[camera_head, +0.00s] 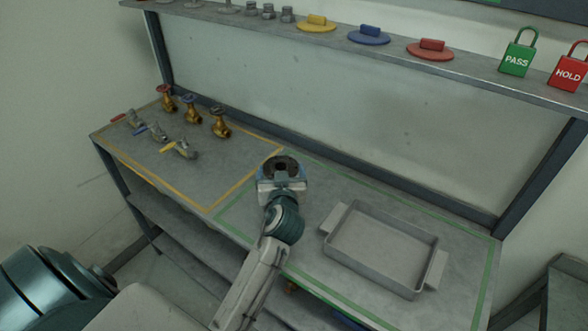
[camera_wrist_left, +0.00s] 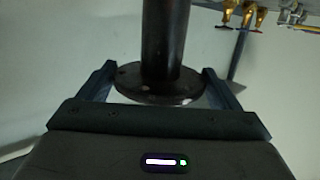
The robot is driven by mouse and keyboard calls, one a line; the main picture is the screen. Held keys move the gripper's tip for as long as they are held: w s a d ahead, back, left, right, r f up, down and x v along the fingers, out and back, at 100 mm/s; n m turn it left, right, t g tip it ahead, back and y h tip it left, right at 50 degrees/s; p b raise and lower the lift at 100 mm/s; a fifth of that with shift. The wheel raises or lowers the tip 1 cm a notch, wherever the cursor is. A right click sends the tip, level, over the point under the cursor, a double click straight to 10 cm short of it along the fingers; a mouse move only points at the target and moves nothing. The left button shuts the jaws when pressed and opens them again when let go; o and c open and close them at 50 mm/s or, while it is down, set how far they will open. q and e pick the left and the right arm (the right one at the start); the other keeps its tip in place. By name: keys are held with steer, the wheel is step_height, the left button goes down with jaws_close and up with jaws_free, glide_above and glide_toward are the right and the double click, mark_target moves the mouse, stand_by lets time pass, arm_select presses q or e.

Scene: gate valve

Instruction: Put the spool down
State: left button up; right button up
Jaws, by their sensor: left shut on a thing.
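The spool (camera_wrist_left: 162,38) is a dark pipe with a round flange, seen close in the left wrist view. My left gripper (camera_wrist_left: 159,74) has a finger on each side of the flange and is shut on it. In the head view the dark round end of the spool (camera_head: 281,161) shows at my left gripper (camera_head: 281,174), over the bench near the left end of the green-outlined area. The gripper hides most of the spool there, and I cannot tell whether it touches the bench. My right gripper is not in view.
A grey tray (camera_head: 385,245) with two handles stands right of the gripper, inside the green outline. Several brass and grey valves (camera_head: 191,112) stand at the left in the yellow outline. A shelf (camera_head: 350,45) above holds coloured discs and PASS (camera_head: 517,59) and HOLD (camera_head: 568,73) padlocks.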

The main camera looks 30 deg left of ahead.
arm_select(q)
step_height(320, 180, down, 2)
steer(key=shift+w+f, duration=0.1)
steer(key=shift+w+f+p, duration=0.1)
steer(key=shift+f+p, duration=0.25)
steer(key=shift+f, duration=0.25)
step_height(320, 180, down, 2)
steer(key=shift+f, duration=0.1)
steer(key=shift+f+p, duration=0.3)
steer(key=shift+f, duration=0.25)
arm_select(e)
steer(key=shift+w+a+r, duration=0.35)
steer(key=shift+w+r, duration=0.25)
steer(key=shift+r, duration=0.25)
arm_select(q)
steer(key=o, duration=1.9)
steer(key=shift+f, duration=0.15)
steer(key=shift+s+d, duration=0.1)
steer(key=shift+s, duration=0.1)
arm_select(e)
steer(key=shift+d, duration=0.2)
